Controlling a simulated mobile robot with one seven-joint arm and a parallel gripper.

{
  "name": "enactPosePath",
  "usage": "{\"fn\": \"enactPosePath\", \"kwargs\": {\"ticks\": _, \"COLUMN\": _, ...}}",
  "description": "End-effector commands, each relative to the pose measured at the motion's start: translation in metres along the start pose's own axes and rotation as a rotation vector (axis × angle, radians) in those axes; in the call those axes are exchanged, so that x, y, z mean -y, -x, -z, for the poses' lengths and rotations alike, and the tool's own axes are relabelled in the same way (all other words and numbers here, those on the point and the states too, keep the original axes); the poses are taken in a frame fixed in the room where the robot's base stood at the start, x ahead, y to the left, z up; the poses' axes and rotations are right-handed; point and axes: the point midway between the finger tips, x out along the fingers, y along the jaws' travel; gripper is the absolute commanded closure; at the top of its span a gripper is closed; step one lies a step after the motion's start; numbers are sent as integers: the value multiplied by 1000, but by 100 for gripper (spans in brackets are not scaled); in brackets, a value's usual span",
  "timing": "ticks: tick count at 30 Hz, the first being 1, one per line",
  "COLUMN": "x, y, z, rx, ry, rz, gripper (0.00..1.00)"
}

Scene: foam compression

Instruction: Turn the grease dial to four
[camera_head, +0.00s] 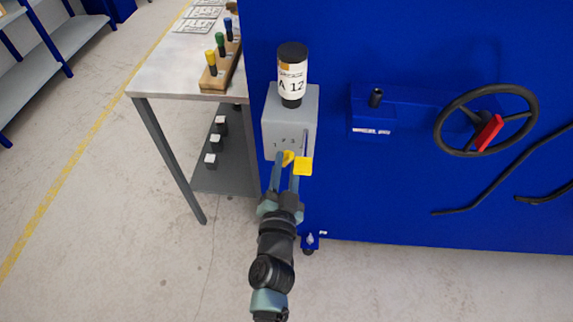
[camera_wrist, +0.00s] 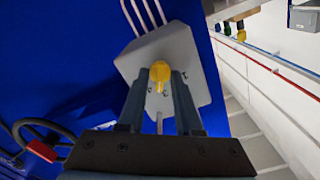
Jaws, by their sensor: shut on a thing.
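A yellow dial (camera_head: 287,158) sits low on the box. In the wrist view the yellow dial (camera_wrist: 160,72) is round, with a yellow part stretching down from it. My gripper (camera_head: 286,163) reaches up from below, and its two fingers are shut on the dial. I cannot read which number the dial points to. A second yellow piece (camera_head: 303,166) shows just right of the fingers.
A black handwheel (camera_head: 487,120) with a red handle and a small blue block (camera_head: 372,110) with a black knob are on the machine to the right. A table (camera_head: 165,80) with coloured-handled tools in a wooden block stands left. The floor below is clear.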

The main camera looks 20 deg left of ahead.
Motion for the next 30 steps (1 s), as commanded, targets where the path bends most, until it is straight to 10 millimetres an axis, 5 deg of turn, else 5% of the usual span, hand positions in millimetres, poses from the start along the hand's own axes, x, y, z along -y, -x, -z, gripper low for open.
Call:
{"fn": "enactPosePath", "kwargs": {"ticks": 15, "x": -1, "y": 0, "z": 0, "rx": -1, "ry": -394, "rz": -1, "gripper": 100}}
{"fn": "enactPosePath", "kwargs": {"ticks": 30, "x": -1, "y": 0, "z": 0, "rx": 0, "ry": -544, "rz": 0, "gripper": 100}}
